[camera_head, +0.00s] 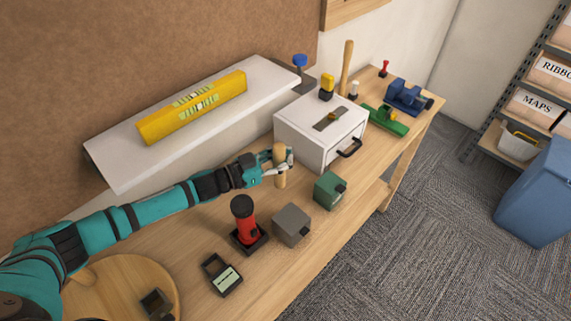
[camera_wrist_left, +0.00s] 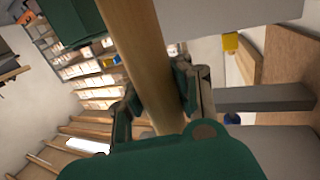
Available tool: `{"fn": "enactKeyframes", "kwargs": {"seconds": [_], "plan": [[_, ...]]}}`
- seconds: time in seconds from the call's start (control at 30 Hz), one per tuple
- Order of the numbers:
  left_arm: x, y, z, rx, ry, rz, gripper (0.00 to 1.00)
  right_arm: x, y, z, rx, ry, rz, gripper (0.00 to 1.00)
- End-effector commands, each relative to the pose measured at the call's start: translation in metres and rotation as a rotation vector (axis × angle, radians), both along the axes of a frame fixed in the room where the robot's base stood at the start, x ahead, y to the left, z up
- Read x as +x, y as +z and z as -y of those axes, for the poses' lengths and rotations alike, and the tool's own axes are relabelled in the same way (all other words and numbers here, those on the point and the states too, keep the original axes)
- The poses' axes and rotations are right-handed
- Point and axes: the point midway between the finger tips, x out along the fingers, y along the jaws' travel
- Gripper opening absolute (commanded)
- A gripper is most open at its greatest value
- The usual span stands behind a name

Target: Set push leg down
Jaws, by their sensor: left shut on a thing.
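The push leg appears to be the pale wooden rod (camera_head: 280,179) in my left gripper (camera_head: 279,165). In the head view it stands close to upright, in front of the white shelf and left of the white drawer box. The gripper's fingers are shut around it. In the left wrist view the rod (camera_wrist_left: 146,58) runs slantwise between the fingers (camera_wrist_left: 158,103). Whether its lower end touches the wooden bench (camera_head: 183,236) or hangs just above it, I cannot tell. My right gripper is out of view.
Near the rod are a white drawer box (camera_head: 310,143), a green block (camera_head: 329,190), a grey block (camera_head: 291,225) and a red-and-black stamp (camera_head: 243,223). A white shelf (camera_head: 122,165) carrying a yellow level (camera_head: 192,107) overhangs the bench. A round wooden board (camera_head: 125,275) lies front left.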

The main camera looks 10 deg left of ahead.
Motion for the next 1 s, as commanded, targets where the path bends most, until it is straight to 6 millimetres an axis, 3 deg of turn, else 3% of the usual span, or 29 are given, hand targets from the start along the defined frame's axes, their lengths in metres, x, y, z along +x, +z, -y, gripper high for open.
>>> {"fn": "enactKeyframes", "kwargs": {"seconds": [0.1, 0.2, 0.57, 0.87, 1.0], "plan": [[0.000, -0.019, 0.000, -0.001, 0.002, -0.003, 0.00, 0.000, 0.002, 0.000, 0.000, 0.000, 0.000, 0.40], [0.000, -0.026, 0.000, -0.001, 0.001, 0.000, 0.00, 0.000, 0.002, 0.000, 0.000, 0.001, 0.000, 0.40], [0.000, -0.031, 0.000, 0.000, 0.001, 0.000, 0.00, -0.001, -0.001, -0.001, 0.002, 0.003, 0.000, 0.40], [0.000, -0.031, 0.000, 0.001, 0.001, -0.001, 0.40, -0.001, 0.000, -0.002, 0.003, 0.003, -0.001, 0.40], [0.000, -0.031, 0.000, 0.000, 0.001, 0.000, 0.40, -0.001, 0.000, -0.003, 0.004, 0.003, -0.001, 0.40]]}}
